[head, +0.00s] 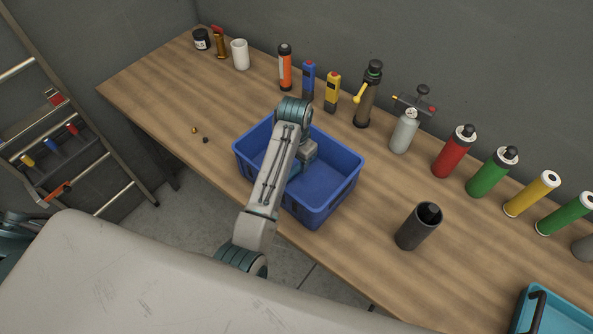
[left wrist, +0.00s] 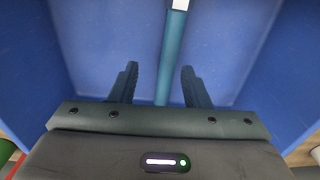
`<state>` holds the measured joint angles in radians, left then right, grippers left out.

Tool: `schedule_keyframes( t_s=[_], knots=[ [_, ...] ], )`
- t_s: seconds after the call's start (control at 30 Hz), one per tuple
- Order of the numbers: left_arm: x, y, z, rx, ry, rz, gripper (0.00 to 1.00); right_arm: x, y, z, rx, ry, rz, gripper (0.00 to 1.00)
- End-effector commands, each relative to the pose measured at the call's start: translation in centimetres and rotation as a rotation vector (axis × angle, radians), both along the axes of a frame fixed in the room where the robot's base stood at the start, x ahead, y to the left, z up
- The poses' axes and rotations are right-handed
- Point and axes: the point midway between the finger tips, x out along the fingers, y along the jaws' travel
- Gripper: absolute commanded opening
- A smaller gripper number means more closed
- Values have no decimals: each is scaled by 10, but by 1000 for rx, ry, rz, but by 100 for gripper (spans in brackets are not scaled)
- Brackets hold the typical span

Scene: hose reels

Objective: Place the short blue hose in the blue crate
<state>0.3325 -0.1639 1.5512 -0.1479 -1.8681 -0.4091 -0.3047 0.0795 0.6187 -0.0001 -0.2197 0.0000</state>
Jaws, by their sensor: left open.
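The blue crate (head: 336,190) stands on the wooden workbench near its front edge, and its blue walls and floor fill the left wrist view (left wrist: 100,40). My left arm reaches over the crate, and its gripper points down inside. In the left wrist view the two dark fingers of my left gripper (left wrist: 158,72) are apart. A narrow teal-blue length with a white end, seemingly the short blue hose (left wrist: 172,50), lies in the crate and runs between the fingers without visible contact. In the head view my arm hides most of it. My right gripper is not in view.
A dark grey cylinder (head: 417,228) stands right of the crate. Bottles, canisters and tools line the back, including a red canister (head: 450,155). A light-blue bin (head: 567,316) sits at the lower right. Small beads lie left of the crate. A ladder (head: 100,110) leans at the left.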

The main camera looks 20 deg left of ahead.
Motion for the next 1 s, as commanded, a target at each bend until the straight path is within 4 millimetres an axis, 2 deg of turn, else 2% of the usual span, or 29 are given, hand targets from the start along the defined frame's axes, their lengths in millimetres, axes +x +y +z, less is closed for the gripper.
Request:
schedule_keyframes(
  t_s=[0.07,0.2,0.23,0.3,0.5,1.0],
  knots=[
    [1,0,16,-1,-6,0,43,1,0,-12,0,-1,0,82],
    [0,0,50,-1,-4,0,43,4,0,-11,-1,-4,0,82],
    [-1,1,58,0,-1,0,43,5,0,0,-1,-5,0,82],
    [-1,1,64,-1,1,0,43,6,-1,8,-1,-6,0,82],
    [-1,1,71,0,1,0,43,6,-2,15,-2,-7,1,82],
    [-1,1,70,0,1,0,43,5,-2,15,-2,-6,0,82]
  ],
)
